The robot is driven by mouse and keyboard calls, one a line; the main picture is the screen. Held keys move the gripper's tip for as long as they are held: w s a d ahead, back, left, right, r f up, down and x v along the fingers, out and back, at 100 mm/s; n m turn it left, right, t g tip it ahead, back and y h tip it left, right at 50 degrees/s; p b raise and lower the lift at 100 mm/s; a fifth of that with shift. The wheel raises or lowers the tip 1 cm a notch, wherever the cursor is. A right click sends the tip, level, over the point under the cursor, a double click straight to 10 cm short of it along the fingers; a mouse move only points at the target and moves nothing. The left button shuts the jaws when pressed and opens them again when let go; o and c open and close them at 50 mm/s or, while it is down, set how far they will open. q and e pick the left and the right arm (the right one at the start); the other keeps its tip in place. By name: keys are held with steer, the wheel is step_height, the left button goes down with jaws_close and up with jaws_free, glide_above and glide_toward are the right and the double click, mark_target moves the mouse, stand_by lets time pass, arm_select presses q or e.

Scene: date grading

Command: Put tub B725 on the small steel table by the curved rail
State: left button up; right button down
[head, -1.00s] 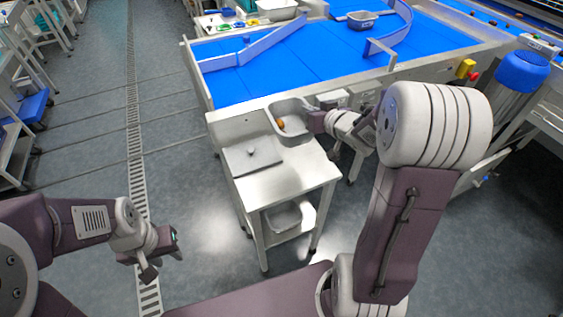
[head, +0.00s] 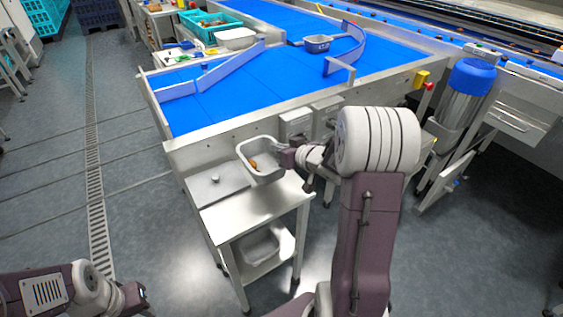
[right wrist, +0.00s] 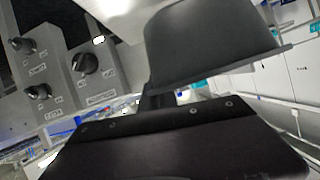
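A grey steel tub (head: 250,171) with a few brown dates in it is at the back right of the small steel table (head: 246,210). My right gripper (head: 285,157) is shut on the tub's right side. The tub fills the upper middle of the right wrist view (right wrist: 205,45). I cannot tell whether its base touches the table, and I can read no label. The curved rail (head: 347,50) stands on the blue belt behind. My left gripper (head: 136,297) is low at the left, away from the table, its fingers unclear.
A flat steel lid (head: 213,186) lies on the table's left part. Another tub (head: 262,247) sits on the lower shelf. A grey tub (head: 317,44) stands on the belt by the curved rail. A control box with knobs (right wrist: 60,68) is close to the held tub.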

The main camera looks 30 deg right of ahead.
steer(key=d+f+b, duration=0.1)
steer(key=f, duration=0.1)
steer(key=w+f+b, duration=0.1)
steer(key=f, duration=0.1)
steer(key=d+f, duration=0.1)
steer(key=f, duration=0.1)
steer(key=shift+w+d+b, duration=0.2)
steer(key=shift+d+b, duration=0.1)
steer(key=shift+b, duration=0.1)
steer(key=shift+r, duration=0.1)
steer(key=c, duration=1.6)
jaws_free()
steer(key=shift+c, duration=0.2)
